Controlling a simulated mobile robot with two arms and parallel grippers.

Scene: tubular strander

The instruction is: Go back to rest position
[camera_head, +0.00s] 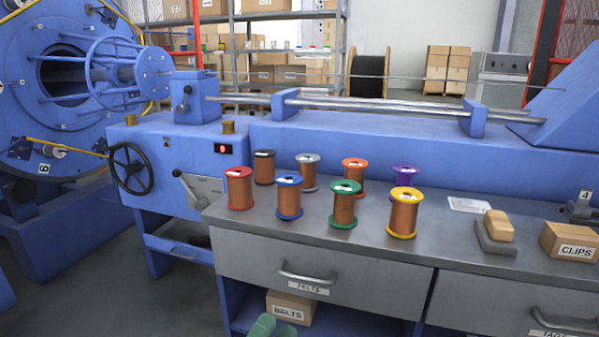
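My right gripper is out of view. Several copper wire spools stand upright on the grey workbench (460,238), apart from the gripper. They include a red spool (239,188), a blue spool (289,198), a green spool (344,205) and a yellow spool (403,213).
The workbench has drawers with handles (308,278) and a BELTS box (290,307) below. A CLIPS box (570,242) and a tan block on a grey base (497,232) sit at the right. The blue strander (380,145) runs behind. Grey floor (110,280) is clear at left.

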